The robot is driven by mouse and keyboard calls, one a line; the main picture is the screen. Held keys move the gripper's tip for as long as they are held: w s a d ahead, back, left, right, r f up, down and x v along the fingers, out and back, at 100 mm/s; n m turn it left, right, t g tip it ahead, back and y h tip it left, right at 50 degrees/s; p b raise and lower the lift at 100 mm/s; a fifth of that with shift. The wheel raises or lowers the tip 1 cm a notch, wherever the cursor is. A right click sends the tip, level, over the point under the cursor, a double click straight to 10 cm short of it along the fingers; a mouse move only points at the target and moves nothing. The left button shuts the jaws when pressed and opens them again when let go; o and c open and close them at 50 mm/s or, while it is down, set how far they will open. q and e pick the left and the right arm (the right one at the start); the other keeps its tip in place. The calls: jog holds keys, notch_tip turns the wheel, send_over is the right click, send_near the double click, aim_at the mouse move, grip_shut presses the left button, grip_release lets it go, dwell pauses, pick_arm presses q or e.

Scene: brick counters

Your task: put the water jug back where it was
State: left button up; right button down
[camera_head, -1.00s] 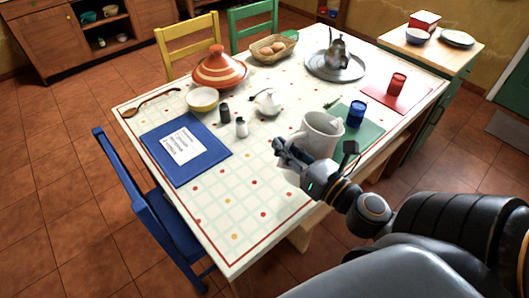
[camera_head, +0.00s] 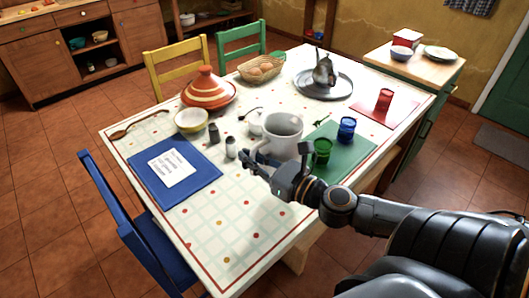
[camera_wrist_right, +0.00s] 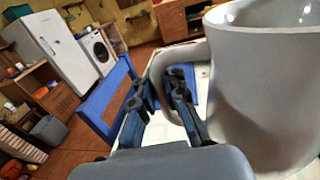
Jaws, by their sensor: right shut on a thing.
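The water jug (camera_head: 284,128) is a large pale grey, open-topped vessel with a side handle, upright over the middle of the patterned table. I cannot tell whether its base touches the tabletop. My right gripper (camera_head: 258,172) is at its near side, shut on the jug's handle. In the right wrist view the jug (camera_wrist_right: 262,95) fills the right side, and the fingers of the gripper (camera_wrist_right: 172,98) close around its handle (camera_wrist_right: 163,75). My left gripper is in neither view.
A green glass (camera_head: 322,153) and a blue glass (camera_head: 346,130) stand on the green mat (camera_head: 352,152), right of the jug. A small white pot (camera_head: 255,122) and two shakers (camera_head: 231,148) are close to its left. The blue mat (camera_head: 205,188) lies left; the table's near part is bare.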

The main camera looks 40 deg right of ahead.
jog(key=w+a+f+b, duration=0.3)
jog(key=w+a+f, duration=0.1)
jog(key=f, duration=0.5)
jog(key=shift+w+f, duration=0.25)
jog(key=shift+w, duration=0.6)
jog(key=c, duration=1.6)
grip_release()
jog(key=shift+f, duration=0.2)
jog(key=shift+c, duration=0.2)
jog(key=shift+o, duration=1.2)
jog(key=shift+s+r, duration=0.1)
